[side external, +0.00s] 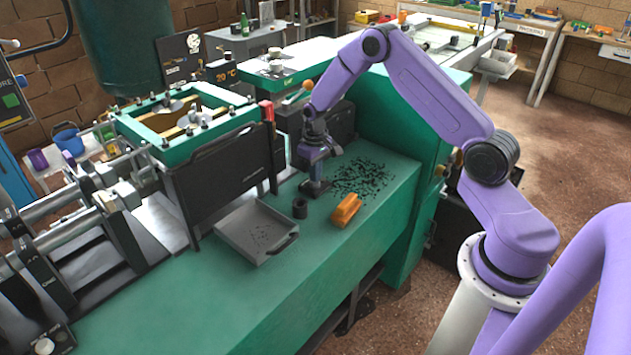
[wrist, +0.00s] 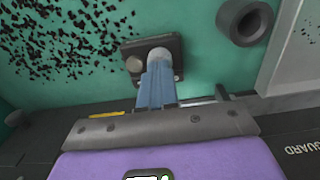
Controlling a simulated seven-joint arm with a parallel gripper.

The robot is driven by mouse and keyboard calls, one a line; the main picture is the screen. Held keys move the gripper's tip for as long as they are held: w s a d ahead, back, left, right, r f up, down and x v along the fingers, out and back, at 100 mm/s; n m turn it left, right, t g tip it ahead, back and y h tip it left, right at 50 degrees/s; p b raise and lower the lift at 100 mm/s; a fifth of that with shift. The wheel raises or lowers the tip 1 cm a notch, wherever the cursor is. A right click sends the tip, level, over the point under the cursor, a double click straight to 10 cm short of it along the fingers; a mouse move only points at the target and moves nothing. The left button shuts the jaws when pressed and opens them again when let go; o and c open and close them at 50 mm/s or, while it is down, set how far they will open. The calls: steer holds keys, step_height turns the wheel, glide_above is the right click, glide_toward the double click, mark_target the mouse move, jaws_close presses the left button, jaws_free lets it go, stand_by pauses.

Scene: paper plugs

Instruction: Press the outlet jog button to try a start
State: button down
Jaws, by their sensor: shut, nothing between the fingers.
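A small dark button plate (wrist: 172,48) is fixed on the green machine top and carries two round buttons. One button (wrist: 134,64) is plain to see at its left. The other, a pale one (wrist: 159,53), is at the tips of my fingers and partly hidden. I cannot read a label that tells which is the outlet jog button. My gripper (wrist: 158,66) is shut and empty, its blue fingers together over the pale button. I cannot tell whether they touch or press it. In the side view my gripper (side external: 316,180) points down at the plate, which is mostly hidden.
Black chips (side external: 364,178) lie scattered right of the plate. A dark ring (side external: 300,208), an orange block (side external: 347,210) and a grey tray (side external: 257,232) are nearby. A dark guard panel (side external: 228,178) stands to the left. The green top (side external: 335,262) in front is clear.

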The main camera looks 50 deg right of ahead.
steer(key=shift+f, duration=0.5)
stand_by(0.5)
steer(key=shift+r, duration=1.2)
steer(key=shift+r, duration=1.5)
steer(key=shift+a, duration=0.1)
